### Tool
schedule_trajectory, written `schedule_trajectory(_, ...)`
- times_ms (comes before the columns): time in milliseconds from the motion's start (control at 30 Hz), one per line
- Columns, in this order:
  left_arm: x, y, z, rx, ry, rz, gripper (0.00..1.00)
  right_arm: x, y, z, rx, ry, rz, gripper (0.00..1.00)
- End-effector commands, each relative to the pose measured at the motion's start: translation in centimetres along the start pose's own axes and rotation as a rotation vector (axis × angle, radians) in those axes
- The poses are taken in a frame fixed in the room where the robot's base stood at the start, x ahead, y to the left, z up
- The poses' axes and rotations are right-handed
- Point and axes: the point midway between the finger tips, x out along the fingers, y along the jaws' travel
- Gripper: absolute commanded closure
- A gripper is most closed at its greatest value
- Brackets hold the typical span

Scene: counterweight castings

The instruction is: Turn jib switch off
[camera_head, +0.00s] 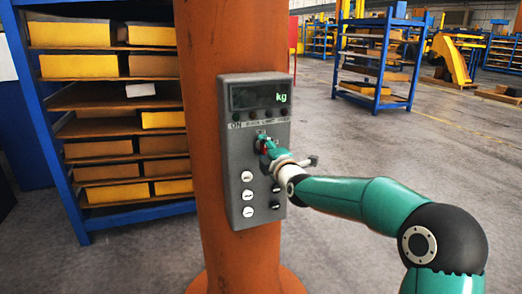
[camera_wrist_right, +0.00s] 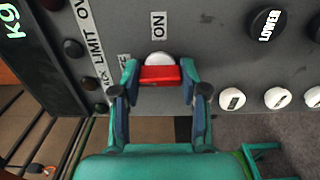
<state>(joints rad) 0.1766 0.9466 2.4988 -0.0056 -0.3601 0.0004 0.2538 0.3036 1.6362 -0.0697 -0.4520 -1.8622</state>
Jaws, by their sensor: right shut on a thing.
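The jib switch looks to be the red lever (camera_wrist_right: 160,76) with a pale round top, below the ON label in the right wrist view. It is on a grey control panel (camera_head: 236,180), which is fixed to an orange column in the head view. The panel's display (camera_head: 258,95) shows "kg" in green. My right gripper (camera_wrist_right: 159,80), teal, has a finger on each side of the red lever and is shut on it. In the head view the right gripper (camera_head: 265,146) is at the panel's upper middle and hides most of the switch. My left gripper is in neither view.
White buttons (camera_head: 247,195) and black buttons are low on the panel, close to the gripper. The orange column (camera_head: 205,120) stands behind the panel. A blue rack (camera_head: 60,170) with yellow and brown boxes is at left.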

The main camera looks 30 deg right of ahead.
Motion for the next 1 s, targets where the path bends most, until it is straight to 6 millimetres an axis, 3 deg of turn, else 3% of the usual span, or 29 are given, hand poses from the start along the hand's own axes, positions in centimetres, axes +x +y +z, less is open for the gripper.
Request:
schedule_trajectory(167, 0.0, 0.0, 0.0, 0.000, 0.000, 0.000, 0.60, 0.0, 0.0, -0.3, -0.004, 0.006, 0.001, 0.91)
schedule_trajectory(200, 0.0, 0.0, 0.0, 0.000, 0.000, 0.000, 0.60, 0.0, 0.0, -0.3, -0.004, 0.005, 0.000, 0.51)
schedule_trajectory(333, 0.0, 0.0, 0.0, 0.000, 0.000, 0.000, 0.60, 0.0, 0.0, -0.2, -0.002, 0.004, 0.000, 0.31)
schedule_trajectory(767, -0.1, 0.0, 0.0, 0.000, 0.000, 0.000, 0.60, -0.6, 0.0, 0.0, 0.000, 0.001, -0.002, 0.31)
schedule_trajectory(1000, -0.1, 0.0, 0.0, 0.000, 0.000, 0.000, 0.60, -4.0, 0.0, 0.0, 0.000, 0.001, 0.000, 0.31)
